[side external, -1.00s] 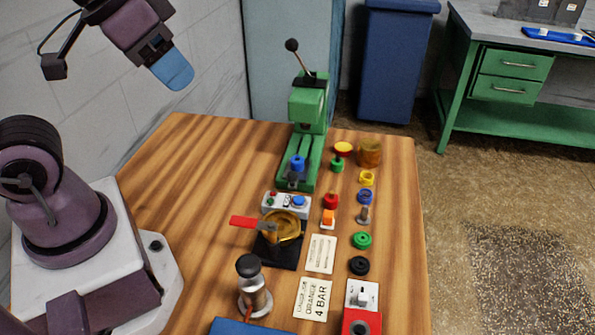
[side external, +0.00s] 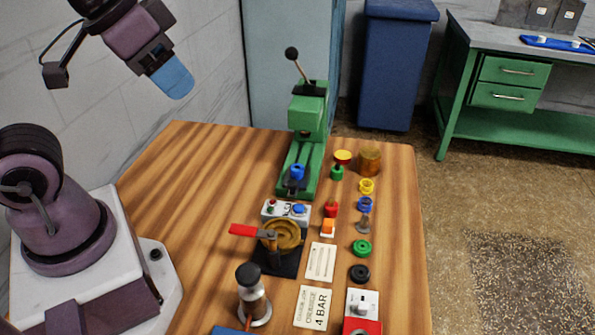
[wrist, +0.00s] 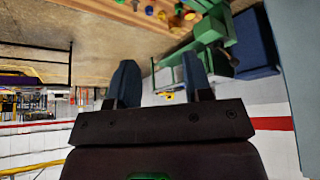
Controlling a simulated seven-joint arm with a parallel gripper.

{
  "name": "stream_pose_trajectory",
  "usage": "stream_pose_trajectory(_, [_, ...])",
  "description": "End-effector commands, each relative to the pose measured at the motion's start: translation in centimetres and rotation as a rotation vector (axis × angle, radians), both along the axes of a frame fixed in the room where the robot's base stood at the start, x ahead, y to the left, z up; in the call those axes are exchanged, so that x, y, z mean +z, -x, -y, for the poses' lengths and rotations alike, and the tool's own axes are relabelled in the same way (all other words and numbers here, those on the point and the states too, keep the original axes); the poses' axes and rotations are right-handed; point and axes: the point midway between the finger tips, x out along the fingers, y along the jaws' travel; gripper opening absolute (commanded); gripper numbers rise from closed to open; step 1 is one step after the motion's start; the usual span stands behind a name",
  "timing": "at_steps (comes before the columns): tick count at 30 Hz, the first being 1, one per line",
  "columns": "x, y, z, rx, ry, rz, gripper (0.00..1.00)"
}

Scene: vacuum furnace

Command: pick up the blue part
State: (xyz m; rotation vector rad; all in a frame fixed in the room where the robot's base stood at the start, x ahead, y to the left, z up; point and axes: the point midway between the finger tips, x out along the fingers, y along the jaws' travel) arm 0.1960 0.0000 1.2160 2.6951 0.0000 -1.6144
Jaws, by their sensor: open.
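Two small blue pieces show in the side external view. A blue ring-shaped part (side external: 364,204) lies in the right-hand row on the wooden table, between a yellow ring and a grey metal piece. A blue cylindrical piece (side external: 297,172) sits at the foot of the green press. I cannot tell which one the task means. My gripper (side external: 178,83) is raised at the upper left, well away from both pieces. In the wrist view my gripper (wrist: 159,76) has its two blue fingers apart with nothing between them.
The green press (side external: 307,110) with its lever stands at the table's back. A control box (side external: 286,211), a brass cup with a red handle (side external: 283,235) and a metal cylinder (side external: 252,293) stand in front. The table's left half (side external: 205,180) is clear.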

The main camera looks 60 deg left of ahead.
Motion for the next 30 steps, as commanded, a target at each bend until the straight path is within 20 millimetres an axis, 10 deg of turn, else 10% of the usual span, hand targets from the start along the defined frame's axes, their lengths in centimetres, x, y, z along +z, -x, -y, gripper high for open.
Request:
stream_pose_trajectory(8, [-0.2,-0.1,-0.4,0.021,0.000,-0.010,0.46])
stream_pose_trajectory(14, [-4.1,-0.9,-2.6,0.149,0.042,-0.206,0.46])
stream_pose_trajectory(30, [-17.4,-3.9,-2.8,1.044,1.046,-0.834,0.46])
